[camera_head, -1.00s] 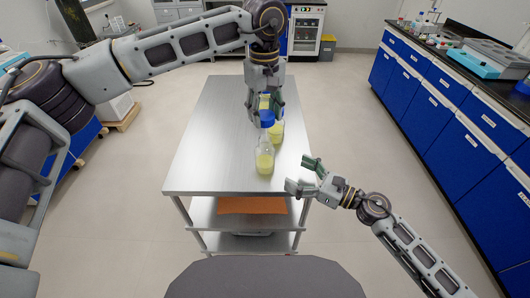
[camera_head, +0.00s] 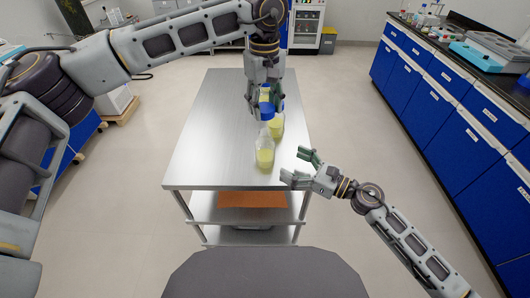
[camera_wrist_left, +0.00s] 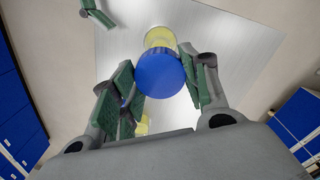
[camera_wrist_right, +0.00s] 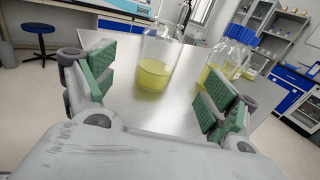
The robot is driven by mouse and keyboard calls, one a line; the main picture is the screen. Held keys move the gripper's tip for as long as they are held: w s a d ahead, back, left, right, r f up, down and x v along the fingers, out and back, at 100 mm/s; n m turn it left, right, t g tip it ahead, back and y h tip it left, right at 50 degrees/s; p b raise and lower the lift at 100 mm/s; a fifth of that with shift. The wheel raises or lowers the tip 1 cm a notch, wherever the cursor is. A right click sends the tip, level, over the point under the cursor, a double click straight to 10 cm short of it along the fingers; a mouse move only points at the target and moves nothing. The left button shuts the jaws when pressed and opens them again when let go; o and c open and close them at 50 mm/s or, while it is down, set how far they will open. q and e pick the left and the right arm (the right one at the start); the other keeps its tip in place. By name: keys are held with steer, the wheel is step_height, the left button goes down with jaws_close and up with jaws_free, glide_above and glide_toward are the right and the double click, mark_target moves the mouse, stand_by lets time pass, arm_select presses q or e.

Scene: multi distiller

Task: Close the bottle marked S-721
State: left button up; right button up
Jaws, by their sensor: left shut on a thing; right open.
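My left gripper (camera_head: 264,101) is shut on a blue cap (camera_wrist_left: 160,75), which shows large between its fingers in the left wrist view. A clear bottle (camera_head: 265,153) with yellow liquid stands upright on the front of the metal table; in the right wrist view (camera_wrist_right: 154,72) no cap shows on it, though its top nears the picture edge. The mark S-721 is not readable.
More bottles with yellow liquid (camera_head: 277,126) stand just behind, close to the left gripper; blue caps (camera_wrist_right: 240,34) show there in the right wrist view. The metal table (camera_head: 205,140) is clear to the left. A blue-fronted bench (camera_head: 440,110) stands at the right.

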mark_target(265, 150)
steer(key=shift+x, duration=5.25)
steer(key=c, duration=1.5)
arm_select(q)
steer(key=shift+f, duration=2.5)
arm_select(e)
steer(key=shift+c, duration=0.2)
